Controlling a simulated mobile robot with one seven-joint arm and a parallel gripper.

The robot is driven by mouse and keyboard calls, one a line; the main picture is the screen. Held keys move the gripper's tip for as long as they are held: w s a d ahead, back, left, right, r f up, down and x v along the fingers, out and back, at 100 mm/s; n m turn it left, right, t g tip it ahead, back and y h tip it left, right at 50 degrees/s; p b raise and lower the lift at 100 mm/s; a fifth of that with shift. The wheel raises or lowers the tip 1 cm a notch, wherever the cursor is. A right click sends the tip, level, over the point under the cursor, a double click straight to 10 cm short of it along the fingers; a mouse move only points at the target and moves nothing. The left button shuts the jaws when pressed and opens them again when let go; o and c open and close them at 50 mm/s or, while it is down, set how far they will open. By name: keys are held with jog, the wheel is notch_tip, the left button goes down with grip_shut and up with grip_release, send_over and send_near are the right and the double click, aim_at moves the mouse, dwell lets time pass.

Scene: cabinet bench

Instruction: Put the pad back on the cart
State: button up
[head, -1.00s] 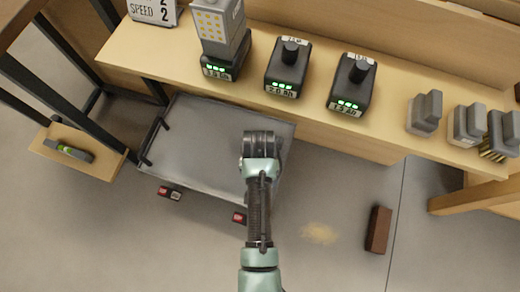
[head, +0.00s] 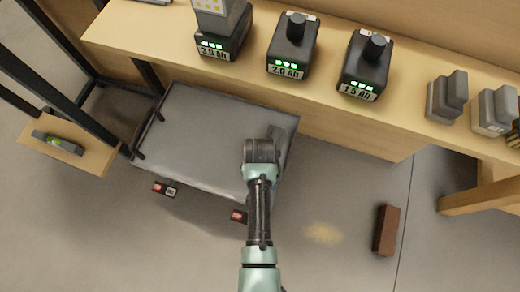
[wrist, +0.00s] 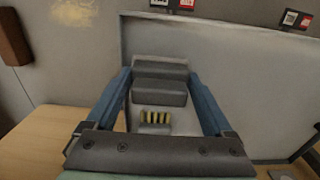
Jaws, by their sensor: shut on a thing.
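My gripper (wrist: 160,84) shows two blue fingers in the wrist view, shut on a grey stepped block (wrist: 160,68) with a row of yellow and black stripes. This block may be the pad; no other thing in view is clearly a pad. In the head view my gripper (head: 268,140) is over the right part of the grey cart top (head: 200,135), and the held block is mostly hidden by my wrist. The cart top (wrist: 230,60) lies behind the block in the wrist view. I cannot tell whether the block touches it.
A brown brick (head: 386,230) is on the floor at right. A wooden shelf (head: 85,160) with a level is at left. The cart's left half is bare.

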jog(key=shift+f, duration=0.1)
jog(key=o, duration=1)
jog(key=shift+o, duration=0.2)
notch_tip(320, 180, up, 12)
jog(key=p, duration=0.6)
jog(key=shift+p, duration=0.3)
